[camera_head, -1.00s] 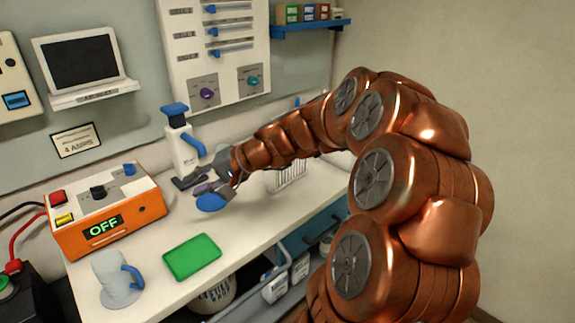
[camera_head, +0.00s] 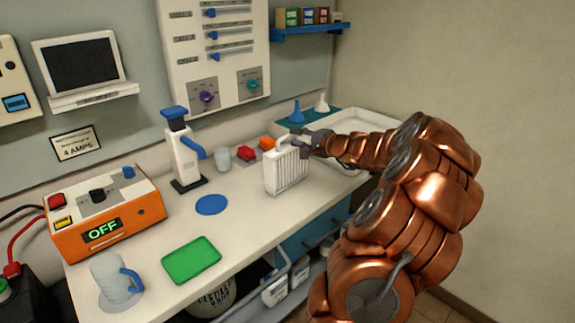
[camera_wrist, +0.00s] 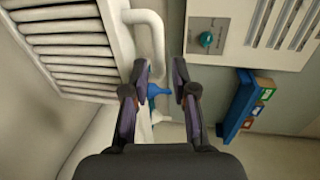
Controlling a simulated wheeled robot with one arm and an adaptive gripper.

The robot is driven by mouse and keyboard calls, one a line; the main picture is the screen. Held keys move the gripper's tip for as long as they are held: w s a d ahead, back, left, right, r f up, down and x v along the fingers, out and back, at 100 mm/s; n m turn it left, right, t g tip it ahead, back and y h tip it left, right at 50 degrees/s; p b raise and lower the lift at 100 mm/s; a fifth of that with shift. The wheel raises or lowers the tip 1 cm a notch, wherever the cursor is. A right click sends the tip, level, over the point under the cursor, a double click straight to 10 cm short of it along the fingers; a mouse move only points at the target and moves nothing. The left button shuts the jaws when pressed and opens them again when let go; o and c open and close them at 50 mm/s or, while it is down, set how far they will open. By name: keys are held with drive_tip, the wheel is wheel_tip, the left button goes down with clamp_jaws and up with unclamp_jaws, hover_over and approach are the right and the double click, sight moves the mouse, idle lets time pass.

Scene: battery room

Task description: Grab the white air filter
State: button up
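The white air filter (camera_head: 286,171) stands upright on the workbench, with a louvred front and a looped handle on top. In the wrist view its slatted face (camera_wrist: 68,45) fills the upper left, and its handle (camera_wrist: 152,28) shows at the top middle. My gripper (camera_head: 304,146) is at the filter's upper right side, close to the handle. In the wrist view the two fingers of my gripper (camera_wrist: 160,80) are apart with nothing held between them, and the handle lies just beyond and slightly left of them. Whether a finger touches the filter I cannot tell.
On the bench are a blue disc (camera_head: 212,204), a green tray (camera_head: 191,260), a clear mug (camera_head: 115,279), an orange box (camera_head: 105,218), a white pump dispenser (camera_head: 182,152) and red and orange blocks (camera_head: 247,153). A white basin (camera_head: 350,132) lies behind my arm.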

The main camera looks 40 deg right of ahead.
sight(289, 136)
drive_tip(key=shift+w+d+f+p, duration=0.15)
drive_tip(key=shift+w+p, duration=0.1)
drive_tip(key=shift+w, duration=0.5)
drive_tip(key=shift+w+f+p, duration=0.2)
drive_tip(key=shift+w+p, duration=0.05)
drive_tip(key=shift+w, duration=0.5)
drive_tip(key=shift+w+d+f+p, duration=0.15)
drive_tip(key=shift+w+p, duration=0.1)
drive_tip(key=shift+w, duration=0.5)
drive_tip(key=shift+a, duration=0.1)
drive_tip(key=shift+c, duration=0.4)
clamp_jaws()
